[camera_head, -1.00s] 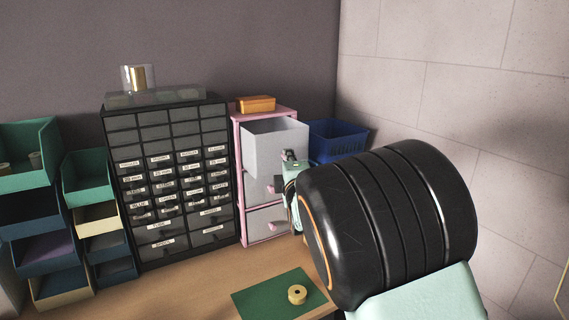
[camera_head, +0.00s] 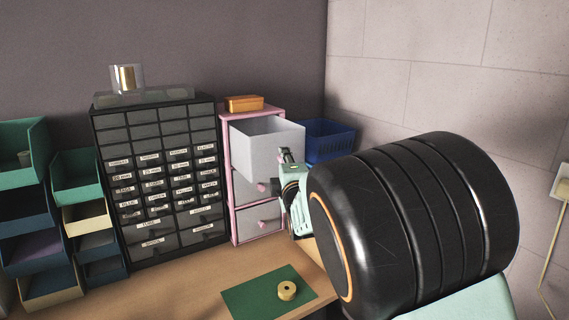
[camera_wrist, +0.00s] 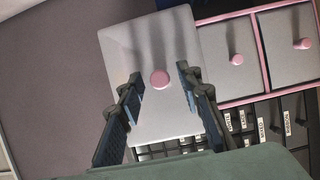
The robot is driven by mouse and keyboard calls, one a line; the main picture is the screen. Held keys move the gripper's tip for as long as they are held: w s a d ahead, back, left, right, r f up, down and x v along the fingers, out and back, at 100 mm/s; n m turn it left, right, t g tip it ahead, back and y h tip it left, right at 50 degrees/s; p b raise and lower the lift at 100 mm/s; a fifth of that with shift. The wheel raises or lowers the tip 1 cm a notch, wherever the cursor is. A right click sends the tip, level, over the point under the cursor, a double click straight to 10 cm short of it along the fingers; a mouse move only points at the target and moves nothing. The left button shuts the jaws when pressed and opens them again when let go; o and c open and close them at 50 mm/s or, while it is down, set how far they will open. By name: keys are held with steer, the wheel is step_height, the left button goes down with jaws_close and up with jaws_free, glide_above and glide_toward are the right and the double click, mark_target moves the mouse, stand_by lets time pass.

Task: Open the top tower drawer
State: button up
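The pink-framed tower (camera_head: 228,190) stands on the table against the back wall. Its top drawer (camera_head: 266,137) is pulled well out, with its grey inside showing from above. The two drawers below are closed. In the wrist view, the top drawer's front (camera_wrist: 125,55) carries a round pink knob (camera_wrist: 160,79). My gripper (camera_wrist: 160,76) is open, with one finger on each side of the knob in the picture and gaps between. It also shows in the head view (camera_head: 286,155) at the drawer's front. My arm hides part of the scene.
A dark multi-drawer cabinet (camera_head: 122,215) stands left of the tower. An orange box (camera_head: 244,103) sits on top of the tower. A blue basket (camera_head: 326,140) is to the right. A green mat (camera_head: 245,298) with a yellow spool (camera_head: 287,290) lies in front.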

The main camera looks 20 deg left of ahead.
steer(key=v, duration=1.2)
